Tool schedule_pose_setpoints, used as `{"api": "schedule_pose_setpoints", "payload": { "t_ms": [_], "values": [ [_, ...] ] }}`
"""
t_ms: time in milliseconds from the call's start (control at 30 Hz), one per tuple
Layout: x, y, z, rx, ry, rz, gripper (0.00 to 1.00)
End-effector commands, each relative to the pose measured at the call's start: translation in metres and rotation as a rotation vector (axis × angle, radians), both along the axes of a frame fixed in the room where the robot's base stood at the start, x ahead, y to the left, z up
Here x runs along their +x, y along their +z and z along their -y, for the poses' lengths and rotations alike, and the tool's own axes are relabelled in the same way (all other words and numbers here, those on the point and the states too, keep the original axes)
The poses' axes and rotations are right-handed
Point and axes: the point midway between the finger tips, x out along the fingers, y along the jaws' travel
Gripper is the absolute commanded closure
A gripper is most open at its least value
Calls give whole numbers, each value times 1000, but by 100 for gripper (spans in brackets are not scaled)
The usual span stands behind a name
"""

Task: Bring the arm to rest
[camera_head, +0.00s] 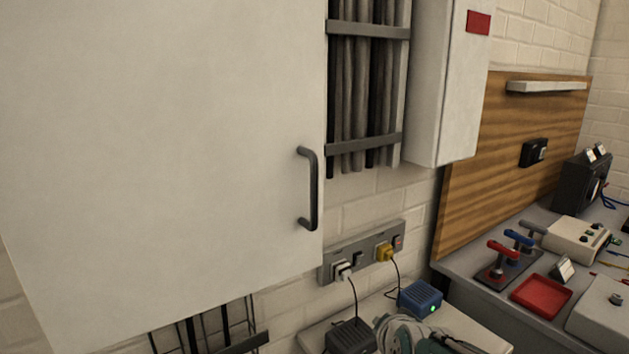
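Neither my arm nor my gripper shows for certain in the head view, so how the arm is held and whether the gripper is open or shut cannot be seen. A large pale cabinet door (165,150) fills the left half of the view. It has a dark bar handle (309,189) near its right edge, and nothing touches the handle.
Dark vertical cables (365,90) and a white wall box (448,80) are right of the door. A socket strip (362,253) with two plugs is below. Chargers, including a blue one (420,298), crowd a low surface. A grey bench (465,262) holds levers and a red tray (541,297).

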Motion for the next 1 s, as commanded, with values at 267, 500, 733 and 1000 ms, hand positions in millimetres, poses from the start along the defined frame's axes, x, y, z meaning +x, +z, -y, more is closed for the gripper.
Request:
{"api": "schedule_pose_setpoints", "payload": {
  "t_ms": [267,500,733,1000],
  "values": [
    [-103,17,15,-312,277,-217,100],
    [-181,17,30,-503,470,-383,100],
    [-197,15,33,-538,513,-426,100],
    [-197,15,33,-536,512,-424,100]
  ]
}}
